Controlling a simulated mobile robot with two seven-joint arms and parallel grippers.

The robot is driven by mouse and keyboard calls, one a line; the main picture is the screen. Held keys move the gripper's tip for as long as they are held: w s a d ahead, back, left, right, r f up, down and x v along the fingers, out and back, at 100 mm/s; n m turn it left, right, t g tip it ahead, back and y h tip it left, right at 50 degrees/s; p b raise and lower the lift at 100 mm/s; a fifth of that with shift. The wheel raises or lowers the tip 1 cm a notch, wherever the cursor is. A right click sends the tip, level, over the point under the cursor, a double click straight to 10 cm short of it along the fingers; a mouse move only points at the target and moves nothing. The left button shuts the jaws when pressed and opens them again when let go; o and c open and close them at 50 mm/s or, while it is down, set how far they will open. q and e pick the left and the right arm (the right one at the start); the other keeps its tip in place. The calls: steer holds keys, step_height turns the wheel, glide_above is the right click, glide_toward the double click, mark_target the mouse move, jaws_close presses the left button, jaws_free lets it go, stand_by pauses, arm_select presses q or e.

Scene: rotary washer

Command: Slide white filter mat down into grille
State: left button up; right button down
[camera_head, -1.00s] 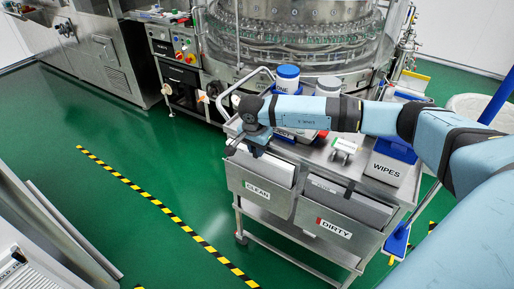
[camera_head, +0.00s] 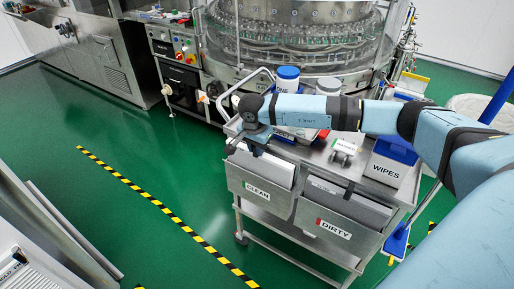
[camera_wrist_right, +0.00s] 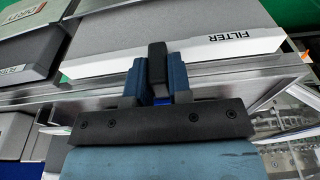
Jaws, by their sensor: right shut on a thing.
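White filter mats stand in the CLEAN bin (camera_head: 262,190) of the steel cart in the head view. My right gripper (camera_head: 250,150) reaches down to the back left edge of that bin and is shut on a white filter mat (camera_head: 272,166). In the right wrist view the mat (camera_wrist_right: 205,50) shows a grey face and a white edge marked FILTER, and my right gripper's fingers (camera_wrist_right: 158,72) meet that edge. My left gripper is not in view. I cannot make out the grille for certain; a ribbed panel (camera_head: 22,272) shows at the lower left.
The DIRTY bin (camera_head: 338,220) with grey mats hangs beside the CLEAN one. The rotary washer (camera_head: 300,40) stands behind. Green floor (camera_head: 130,150) is free at left.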

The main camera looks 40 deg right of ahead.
steer(key=shift+r+p, duration=0.9)
steer(key=shift+r, duration=1)
steer(key=shift+r+p, duration=0.8)
steer(key=shift+r, duration=0.95)
step_height(320, 180, up, 8)
steer(key=p, duration=0.3)
steer(key=shift+f+p, duration=0.2)
steer(key=shift+p, duration=0.2)
